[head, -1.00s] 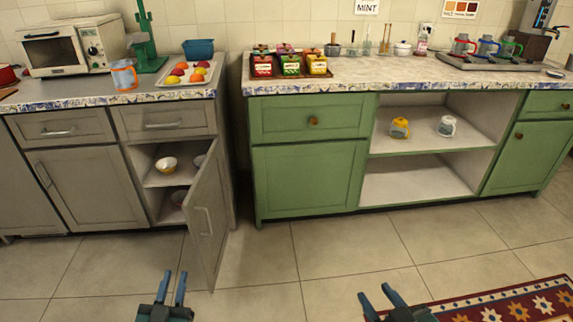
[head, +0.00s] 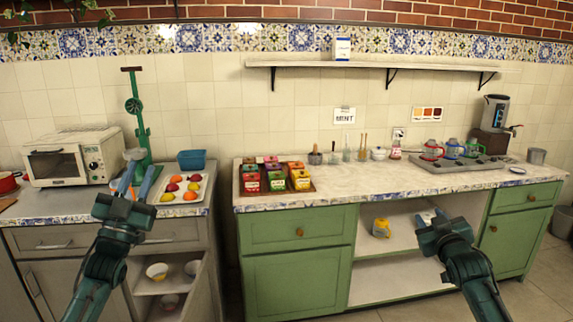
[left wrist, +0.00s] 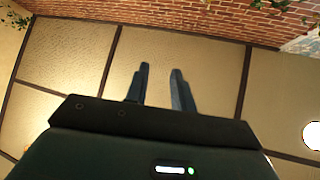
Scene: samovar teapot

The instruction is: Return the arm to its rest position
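My left gripper (head: 136,181) is raised in the head view, in front of the left counter. Its two blue fingers point up and stand apart with nothing between them. In the left wrist view the left gripper (left wrist: 160,88) shows open and empty against the ceiling. My right gripper (head: 430,217) is raised in front of the green cabinet's open shelves. Its fingers point up and look short from here; I see nothing held, but the gap between them is unclear. It hides part of the upper shelf.
The left counter holds a toaster oven (head: 73,158), a green press (head: 140,120), a fruit tray (head: 207,184) and a blue bin (head: 192,159). The right counter holds tea boxes (head: 276,178) and a samovar (head: 494,118). A yellow mug (head: 381,228) sits on the cabinet shelf. A wall shelf (head: 380,65) hangs above.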

